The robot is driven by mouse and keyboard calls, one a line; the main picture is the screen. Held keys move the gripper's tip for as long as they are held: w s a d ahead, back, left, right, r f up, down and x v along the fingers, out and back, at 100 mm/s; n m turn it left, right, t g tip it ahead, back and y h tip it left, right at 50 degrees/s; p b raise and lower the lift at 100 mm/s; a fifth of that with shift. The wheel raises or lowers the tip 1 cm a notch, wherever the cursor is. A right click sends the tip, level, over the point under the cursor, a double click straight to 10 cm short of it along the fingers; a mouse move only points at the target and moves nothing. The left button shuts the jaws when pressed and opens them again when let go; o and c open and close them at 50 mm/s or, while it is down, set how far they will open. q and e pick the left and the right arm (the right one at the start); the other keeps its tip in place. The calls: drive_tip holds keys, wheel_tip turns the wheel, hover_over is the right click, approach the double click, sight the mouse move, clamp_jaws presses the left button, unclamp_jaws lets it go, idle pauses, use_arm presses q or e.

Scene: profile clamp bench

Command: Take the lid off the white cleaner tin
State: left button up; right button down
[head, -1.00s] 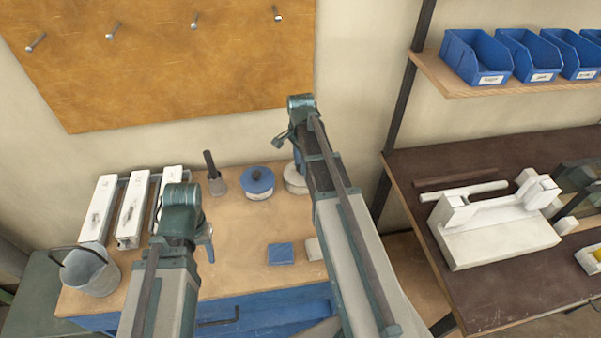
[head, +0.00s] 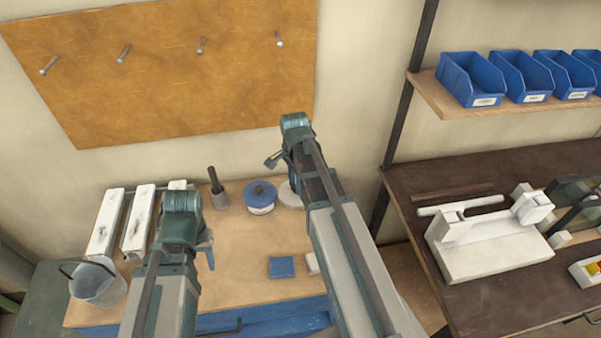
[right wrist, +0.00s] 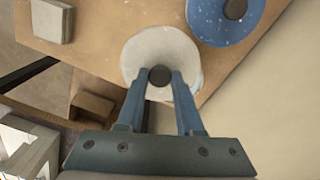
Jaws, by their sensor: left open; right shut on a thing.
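The white cleaner tin (head: 288,196) stands at the back right of the wooden bench top, mostly hidden behind my right arm in the head view. In the right wrist view its round off-white lid (right wrist: 148,50) shows from above, with a dark knob (right wrist: 160,76) at its middle. My right gripper (right wrist: 160,82) is shut on that knob. I cannot tell whether the lid sits on the tin or is raised. My left gripper (head: 207,258) is open and empty over the front left of the bench, well away from the tin.
A blue-lidded tin (head: 260,198) stands close beside the white tin. A brush-like tool (head: 217,190), white boxes (head: 107,222) and a bucket (head: 97,284) are further left. A blue block (head: 281,267) and a pale block (right wrist: 52,21) lie nearer the front.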

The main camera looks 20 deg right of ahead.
drive_tip(key=s+a, duration=0.7)
drive_tip(key=shift+s+r+p, duration=0.3)
drive_tip(key=shift+r+p, duration=0.15)
drive_tip(key=shift+a, duration=0.1)
